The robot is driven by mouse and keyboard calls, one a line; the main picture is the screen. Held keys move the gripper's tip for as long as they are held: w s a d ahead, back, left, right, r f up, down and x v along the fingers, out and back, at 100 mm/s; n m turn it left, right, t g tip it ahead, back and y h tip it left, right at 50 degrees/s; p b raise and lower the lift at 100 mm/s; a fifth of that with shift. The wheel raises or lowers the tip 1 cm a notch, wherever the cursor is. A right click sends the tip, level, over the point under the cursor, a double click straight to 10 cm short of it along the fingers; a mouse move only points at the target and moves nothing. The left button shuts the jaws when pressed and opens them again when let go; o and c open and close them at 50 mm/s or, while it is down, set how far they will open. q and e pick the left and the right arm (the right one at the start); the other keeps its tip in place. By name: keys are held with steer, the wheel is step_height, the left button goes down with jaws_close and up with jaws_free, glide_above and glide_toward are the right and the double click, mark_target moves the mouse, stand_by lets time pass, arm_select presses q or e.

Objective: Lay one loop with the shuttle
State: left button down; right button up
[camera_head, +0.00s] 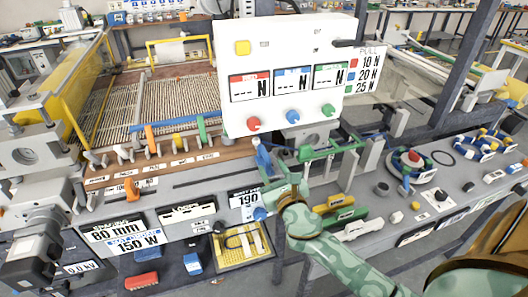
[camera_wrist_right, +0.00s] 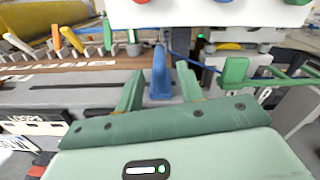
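An upright blue piece (camera_wrist_right: 161,74), which may be the shuttle, stands at the front of the machine. It also shows in the head view (camera_head: 262,156). My right gripper (camera_wrist_right: 160,70) is open, with its two green fingers on either side of the blue piece and visible gaps between. In the head view the right gripper (camera_head: 273,168) is just below the white display panel. The mesh bed (camera_head: 172,98) of pale strands lies behind a row of pegs (camera_head: 150,151). I cannot make out a laid loop. My left gripper is not in view.
The white panel (camera_head: 287,42) with coloured knobs hangs close above the right gripper. A green bracket (camera_head: 325,150) stands right beside it. A blue strip (camera_head: 178,122) crosses the mesh front. Rollers, a reel (camera_head: 412,160) and small parts fill the right bench.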

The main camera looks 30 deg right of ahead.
mark_target(264, 153)
steer(key=x, duration=0.8)
steer(key=shift+a, duration=0.1)
jaws_close()
